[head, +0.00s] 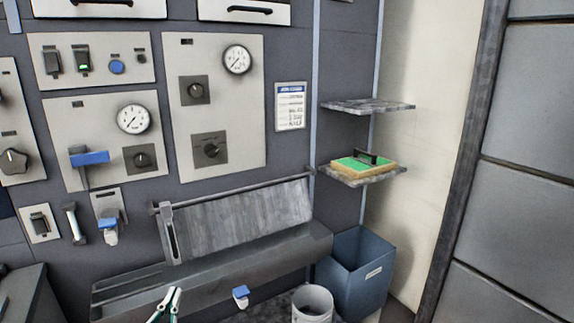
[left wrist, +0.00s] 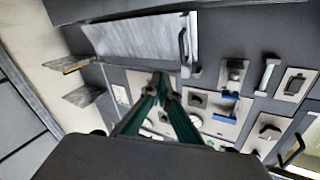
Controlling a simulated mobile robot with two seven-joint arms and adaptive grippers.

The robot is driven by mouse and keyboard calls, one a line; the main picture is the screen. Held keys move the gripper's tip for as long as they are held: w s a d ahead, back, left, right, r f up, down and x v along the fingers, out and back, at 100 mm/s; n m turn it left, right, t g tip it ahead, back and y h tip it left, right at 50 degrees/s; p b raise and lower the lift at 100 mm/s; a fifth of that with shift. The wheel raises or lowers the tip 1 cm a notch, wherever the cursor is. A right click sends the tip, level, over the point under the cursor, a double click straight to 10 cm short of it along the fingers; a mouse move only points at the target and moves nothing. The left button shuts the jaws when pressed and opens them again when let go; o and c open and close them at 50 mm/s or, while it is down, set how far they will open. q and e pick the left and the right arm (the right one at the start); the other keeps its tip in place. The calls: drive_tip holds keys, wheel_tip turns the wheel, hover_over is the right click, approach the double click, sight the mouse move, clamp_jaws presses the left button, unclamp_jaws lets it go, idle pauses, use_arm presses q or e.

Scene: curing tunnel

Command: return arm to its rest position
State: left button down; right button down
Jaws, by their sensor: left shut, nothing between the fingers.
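My left gripper (head: 171,292) shows at the bottom edge of the head view, in front of the long grey housing below the control panels. Only its fingertips show there; the rest of the arm is out of frame. In the left wrist view the gripper (left wrist: 160,80) has its green fingers converging to closed tips, with nothing between them. It appears apart from the panels. My right gripper is in neither view.
The grey housing with its slanted flap (head: 240,218) juts out from the panel wall. A white bucket (head: 313,305) and a blue bin (head: 355,275) stand at lower right. Two wall shelves hang above; the lower shelf (head: 385,178) holds a green-topped block (head: 361,165).

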use_arm(q)
drive_tip(key=s+d+f+g+h, duration=0.1)
drive_tip(key=s+d+f+g, duration=0.2)
drive_tip(key=s+f, duration=0.9)
drive_tip(key=s+d+f+m+g+h, duration=0.1)
drive_tip(key=s+f+g, duration=0.3)
drive_tip(key=s+f, duration=0.7)
wheel_tip(320, 180, down, 6)
drive_tip(key=shift+s+d+r+m+g+h, duration=0.1)
drive_tip(key=shift+s+d+m+g+h, duration=0.25)
drive_tip(key=shift+d+h, duration=0.5)
